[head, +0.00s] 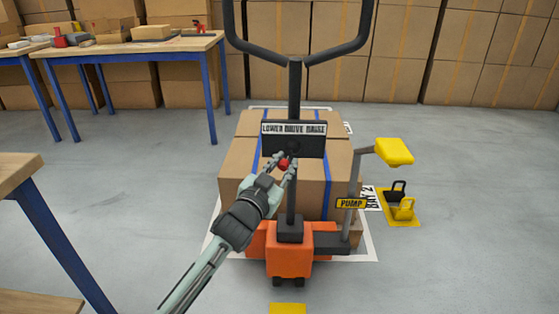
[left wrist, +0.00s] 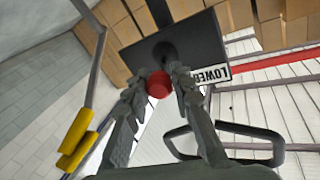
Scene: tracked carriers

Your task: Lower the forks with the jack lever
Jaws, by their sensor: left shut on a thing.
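The jack lever's red knob (head: 284,163) sits below the black sign plate (head: 293,138) marked with LOWER and further words, on the pallet jack's upright post. My left gripper (head: 284,166) is shut on the red knob. The left wrist view shows the red knob (left wrist: 159,84) between the two fingers, in front of the black plate (left wrist: 172,42). The orange pallet jack base (head: 288,250) stands at the near side of a load of strapped boxes (head: 235,165). The forks are hidden under the load. My right gripper is not in view.
A yellow pump pedal (head: 394,151) on a grey arm with a PUMP label (head: 351,203) sticks out right of the jack. Yellow and black padlock-like pieces (head: 403,208) lie beyond it. Blue-legged tables (head: 130,48) stand left; open floor lies right.

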